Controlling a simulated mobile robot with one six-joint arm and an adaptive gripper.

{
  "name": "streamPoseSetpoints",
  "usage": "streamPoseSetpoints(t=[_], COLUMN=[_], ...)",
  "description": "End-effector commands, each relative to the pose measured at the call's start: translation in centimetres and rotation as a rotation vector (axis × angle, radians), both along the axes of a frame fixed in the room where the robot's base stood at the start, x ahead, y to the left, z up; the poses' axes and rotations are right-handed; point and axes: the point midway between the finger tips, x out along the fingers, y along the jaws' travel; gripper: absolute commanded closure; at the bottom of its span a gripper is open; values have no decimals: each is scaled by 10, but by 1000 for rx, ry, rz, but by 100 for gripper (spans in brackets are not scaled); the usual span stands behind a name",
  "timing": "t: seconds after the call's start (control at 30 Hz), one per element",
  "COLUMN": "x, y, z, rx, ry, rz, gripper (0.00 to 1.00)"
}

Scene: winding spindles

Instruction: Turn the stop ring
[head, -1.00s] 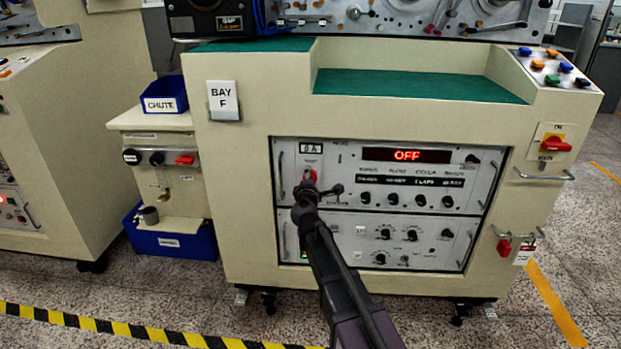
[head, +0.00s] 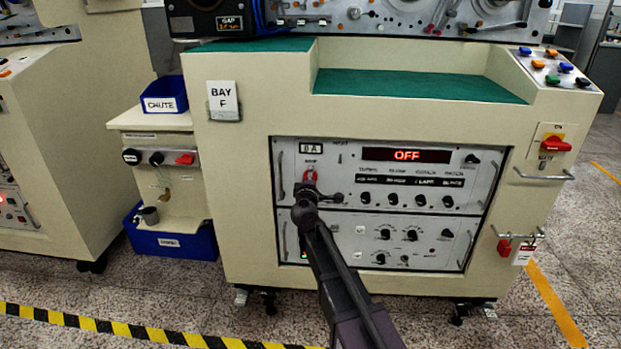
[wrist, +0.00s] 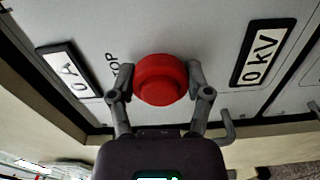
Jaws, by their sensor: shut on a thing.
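The red round stop ring (wrist: 160,82) sits on the light grey panel, with a partly hidden label ending in "OP" beside it in the wrist view. My gripper (wrist: 160,75) has one finger on each side of it and is shut on it. In the head view the stop ring (head: 310,175) shows just above my gripper (head: 309,187), at the upper left of the panel, below a "0 A" plate (head: 311,148). My gripper and arm hide part of the panel there.
A metal handle (head: 280,174) stands left of the ring. A red switch (head: 555,144) is at the cabinet's right.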

Motion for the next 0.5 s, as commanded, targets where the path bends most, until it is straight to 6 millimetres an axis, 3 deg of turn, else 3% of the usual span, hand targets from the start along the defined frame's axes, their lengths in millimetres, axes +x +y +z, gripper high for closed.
streamPoseSetpoints(t=[0.03,0.13,0.17,0.5], x=[3,2,2,1], y=[1,1,1,0], z=[0,0,0,0], rx=[-2,-2,-2,-2], ry=[-1,0,0,0], rz=[1,1,1,0], gripper=[33,3,1,1])
